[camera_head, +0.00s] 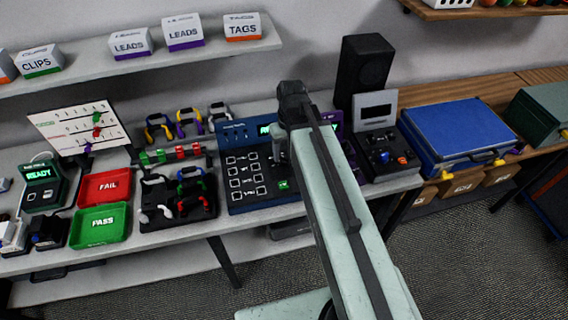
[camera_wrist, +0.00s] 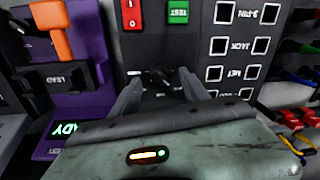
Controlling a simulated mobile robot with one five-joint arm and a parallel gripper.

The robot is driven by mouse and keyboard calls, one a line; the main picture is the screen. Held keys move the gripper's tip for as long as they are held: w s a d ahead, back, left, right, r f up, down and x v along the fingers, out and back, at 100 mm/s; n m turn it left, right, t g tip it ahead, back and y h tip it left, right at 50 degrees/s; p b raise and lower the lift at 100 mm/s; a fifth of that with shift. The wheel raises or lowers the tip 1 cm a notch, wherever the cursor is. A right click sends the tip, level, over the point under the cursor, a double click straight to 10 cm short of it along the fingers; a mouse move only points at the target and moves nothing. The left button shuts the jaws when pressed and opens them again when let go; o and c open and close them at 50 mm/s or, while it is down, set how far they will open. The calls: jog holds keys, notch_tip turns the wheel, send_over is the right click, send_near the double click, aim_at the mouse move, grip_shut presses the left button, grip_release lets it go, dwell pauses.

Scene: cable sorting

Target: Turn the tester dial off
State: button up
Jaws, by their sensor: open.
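The black and blue tester (camera_head: 245,152) stands on the bench in the head view, with a grid of labelled sockets on its left side; my arm hides part of its right side. In the wrist view its panel shows upside down, with a red rocker switch (camera_wrist: 131,14), a green TEST button (camera_wrist: 178,12) and sockets (camera_wrist: 240,45). My gripper (camera_wrist: 160,84) is open over the panel, its two fingers apart. A dark shape, perhaps the dial (camera_wrist: 153,78), lies between or just below the fingertips; its setting cannot be read. Contact cannot be told.
A purple device (camera_wrist: 88,40) with an orange plug stands beside the tester. A black cable rack (camera_head: 178,217), a red FAIL tray (camera_head: 104,187) and a green PASS tray (camera_head: 98,226) lie left. A joystick box (camera_head: 385,150) and blue case (camera_head: 458,130) stand right.

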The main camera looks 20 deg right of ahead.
aim_at(285, 160)
notch_tip(285, 160, down, 3)
jog(key=shift+a+r+b, duration=0.1)
jog(key=shift+r+b, duration=0.05)
jog(key=shift+b, duration=0.5)
jog(key=shift+r, duration=0.1)
